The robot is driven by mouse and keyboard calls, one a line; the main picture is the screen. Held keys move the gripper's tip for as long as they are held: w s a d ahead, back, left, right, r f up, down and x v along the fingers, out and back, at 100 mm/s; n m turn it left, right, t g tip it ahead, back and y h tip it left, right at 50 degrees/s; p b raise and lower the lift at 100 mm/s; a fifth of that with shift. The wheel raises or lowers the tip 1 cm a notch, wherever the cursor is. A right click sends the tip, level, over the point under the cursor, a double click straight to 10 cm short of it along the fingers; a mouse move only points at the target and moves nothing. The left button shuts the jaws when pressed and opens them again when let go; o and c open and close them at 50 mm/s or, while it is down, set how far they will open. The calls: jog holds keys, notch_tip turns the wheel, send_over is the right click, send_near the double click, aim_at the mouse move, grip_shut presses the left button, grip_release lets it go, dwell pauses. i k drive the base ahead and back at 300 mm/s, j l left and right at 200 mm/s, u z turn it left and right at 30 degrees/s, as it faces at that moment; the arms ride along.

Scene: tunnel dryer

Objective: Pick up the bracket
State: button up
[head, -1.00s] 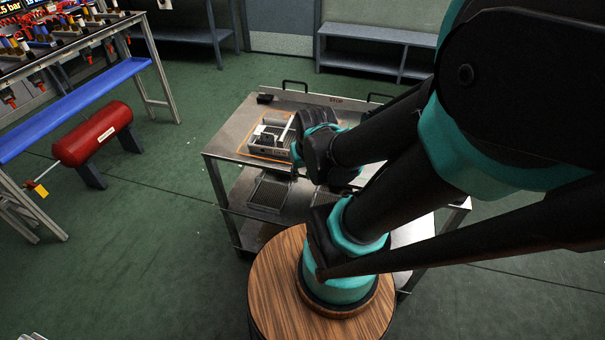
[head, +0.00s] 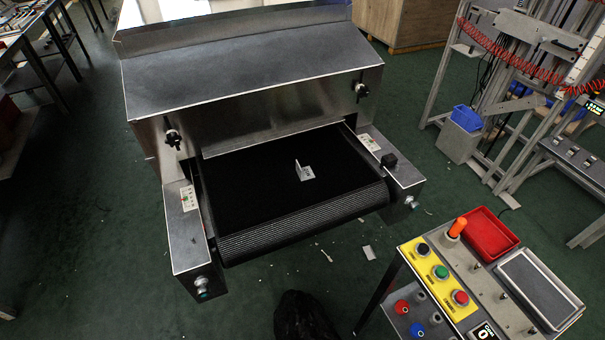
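A small, light grey L-shaped bracket (head: 306,173) rests on the black conveyor belt (head: 250,186) in front of the dryer opening. One flange lies flat on the belt and the other stands up at its left. Nothing touches or covers the bracket. My gripper is not in view. Only a dark rounded shape shows at the bottom edge, probably a part of my arm.
The steel dryer hood (head: 240,85) stands behind the belt, with steel side rails at both sides. A control console (head: 480,275) with buttons and a red tray (head: 490,233) stands at the lower right. Green floor with small scraps lies in front.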

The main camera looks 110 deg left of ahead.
aim_at(304, 173)
jog(key=k+l+u, duration=0.1)
jog(key=u, duration=0.9)
jog(key=k+u, duration=0.2)
jog(key=u, duration=0.3)
jog(key=k+u, duration=0.1)
jog(key=u, duration=0.4)
jog(key=i+u, duration=0.1)
jog(key=u, duration=0.4)
jog(key=i+l+u, duration=0.1)
jog(key=u, duration=0.35)
jog(key=l+u, duration=0.25)
jog(key=u, duration=0.25)
jog(key=i+l+u, duration=0.1)
jog(key=u, duration=0.4)
